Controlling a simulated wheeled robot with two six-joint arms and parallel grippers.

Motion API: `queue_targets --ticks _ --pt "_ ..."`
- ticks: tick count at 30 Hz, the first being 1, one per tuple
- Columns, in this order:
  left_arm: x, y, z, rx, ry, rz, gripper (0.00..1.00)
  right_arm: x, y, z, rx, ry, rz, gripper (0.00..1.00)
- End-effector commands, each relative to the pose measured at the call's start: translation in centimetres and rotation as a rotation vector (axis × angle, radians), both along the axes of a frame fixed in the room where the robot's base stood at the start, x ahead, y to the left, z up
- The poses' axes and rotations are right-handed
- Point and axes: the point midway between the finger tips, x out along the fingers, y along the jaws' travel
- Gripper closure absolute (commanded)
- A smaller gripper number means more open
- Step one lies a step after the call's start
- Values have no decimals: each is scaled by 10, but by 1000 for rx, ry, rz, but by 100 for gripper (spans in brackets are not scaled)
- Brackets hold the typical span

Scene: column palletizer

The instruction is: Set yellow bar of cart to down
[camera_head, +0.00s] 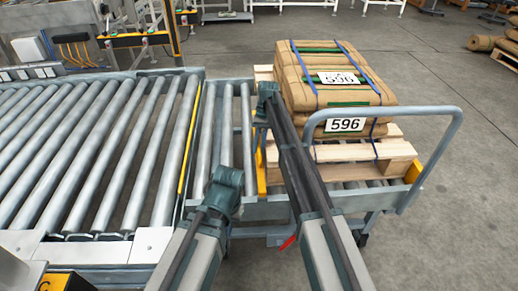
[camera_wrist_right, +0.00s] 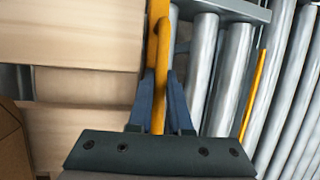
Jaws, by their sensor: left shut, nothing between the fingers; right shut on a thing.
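The cart (camera_head: 433,160) has a grey tube handle and carries a wooden pallet stacked with brown sacks. Its yellow bar (camera_head: 261,178) shows at the cart's left end, beside the conveyor, partly hidden behind my right arm. My right gripper (camera_head: 267,92) is at the upper part of this end. In the right wrist view, the blue fingers of this gripper (camera_wrist_right: 159,95) are shut on the yellow bar (camera_wrist_right: 158,55), one on each side. My left gripper (camera_head: 226,180) is shut and empty over the rollers at the conveyor's end, apart from the bar.
The roller conveyor (camera_head: 110,150) fills the left side, with a yellow strip (camera_head: 188,140) along its edge. Sacks (camera_head: 335,85) labelled 596 lie on the pallet (camera_head: 370,150). Another yellow piece (camera_head: 413,170) is at the cart's right end.

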Motion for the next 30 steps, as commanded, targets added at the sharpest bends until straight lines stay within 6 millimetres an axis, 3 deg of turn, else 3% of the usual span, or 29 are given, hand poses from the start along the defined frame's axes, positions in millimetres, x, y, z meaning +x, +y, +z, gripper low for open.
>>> queue_targets --ticks 13,14,19,30 --pt "0 0 -2 0 0 0 100 -1 0 0 0 15 2 100" --pt "0 0 -2 0 0 0 100 -1 0 0 0 15 2 81" --pt "0 0 -2 0 0 0 100 0 0 0 0 13 1 53" --pt "0 0 -1 0 0 0 100 1 -2 -1 -2 8 -1 53"
